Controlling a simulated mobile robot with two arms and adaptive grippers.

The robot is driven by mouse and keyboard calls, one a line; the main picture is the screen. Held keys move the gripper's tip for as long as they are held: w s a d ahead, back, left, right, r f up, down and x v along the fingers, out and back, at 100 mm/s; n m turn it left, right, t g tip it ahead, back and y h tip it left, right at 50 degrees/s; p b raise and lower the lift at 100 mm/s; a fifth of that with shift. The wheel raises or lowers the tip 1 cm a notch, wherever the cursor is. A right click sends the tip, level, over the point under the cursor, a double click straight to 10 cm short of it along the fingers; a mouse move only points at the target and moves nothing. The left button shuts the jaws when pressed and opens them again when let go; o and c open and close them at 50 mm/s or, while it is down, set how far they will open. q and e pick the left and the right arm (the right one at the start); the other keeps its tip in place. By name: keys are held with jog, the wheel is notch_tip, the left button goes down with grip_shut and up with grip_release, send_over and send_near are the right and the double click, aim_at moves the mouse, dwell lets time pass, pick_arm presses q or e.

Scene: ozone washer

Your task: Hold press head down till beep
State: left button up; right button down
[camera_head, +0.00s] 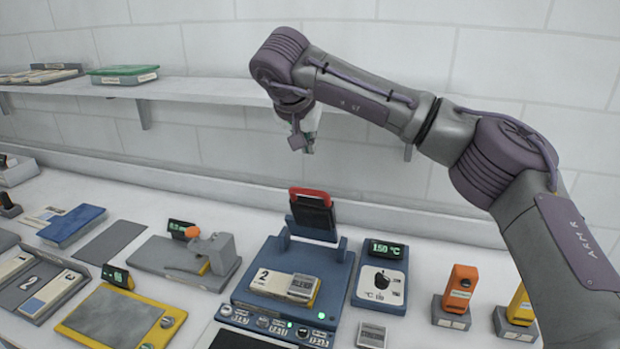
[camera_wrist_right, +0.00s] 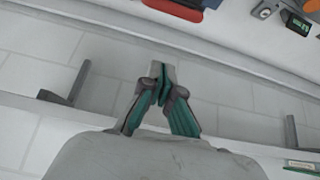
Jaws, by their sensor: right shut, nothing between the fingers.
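The press (camera_head: 337,270) is a blue machine on the bench, with its press head (camera_head: 312,212) raised at the back under a red handle (camera_head: 310,195). A cartridge (camera_head: 285,286) marked 2 lies on the press bed. A green light shows on the front panel. My right gripper (camera_head: 302,148) is above and behind the press head, near the wall, touching nothing. In the right wrist view its fingers (camera_wrist_right: 163,88) are closed together and empty. The red handle (camera_wrist_right: 178,9) shows at that view's top edge. My left gripper is not in view.
A blue control box (camera_head: 384,270) reading 150 stands right of the press, with orange and yellow upright tools (camera_head: 460,288) further right. A grey device (camera_head: 190,258) and a yellow-framed plate (camera_head: 110,315) lie left. The wall shelf (camera_head: 190,88) runs behind my right gripper.

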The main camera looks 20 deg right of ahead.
jog(key=p, duration=0.4)
send_over(310, 205)
jog(key=w+d, duration=0.2)
jog(key=w, duration=0.1)
notch_tip(310, 205, down, 8)
jog(key=shift+s+a+f, duration=0.1)
jog(key=shift+a+f, duration=0.05)
jog(key=s+a+p, duration=0.1)
jog(key=s, duration=0.1)
jog(key=shift+s+a+f+p, duration=0.35)
jog(key=shift+s+f+p, duration=0.05)
jog(key=shift+f, duration=0.1)
